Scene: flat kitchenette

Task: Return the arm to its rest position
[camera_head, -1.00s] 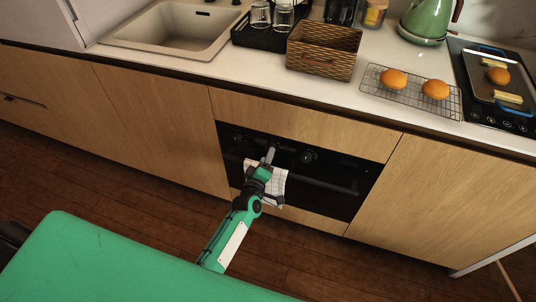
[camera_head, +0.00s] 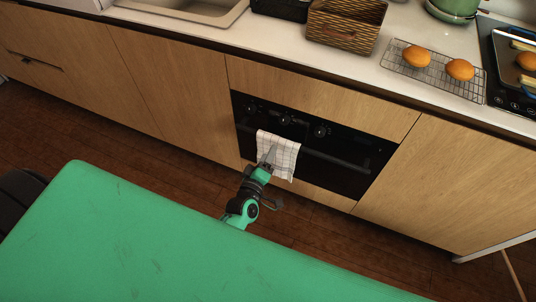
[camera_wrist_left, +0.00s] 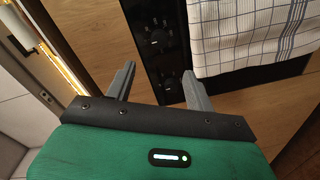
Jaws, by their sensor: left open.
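My left gripper (camera_head: 268,158) is in front of the oven, close to the checked towel in the head view. In the left wrist view its two grey fingers (camera_wrist_left: 158,84) are apart with nothing between them. A white checked towel (camera_head: 284,160) hangs over the oven handle; it also shows in the left wrist view (camera_wrist_left: 245,35), beyond and to the right of the fingers. Most of my left arm is hidden behind my green body (camera_head: 170,240). My right gripper is not in view.
The black oven (camera_head: 350,175) sits between wooden cabinet fronts (camera_head: 165,90). On the counter above are a woven basket (camera_head: 345,25), a cooling rack (camera_head: 437,74) with two buns, and a green kettle (camera_head: 452,10). Brown floor (camera_head: 60,130) is open in front of the cabinets.

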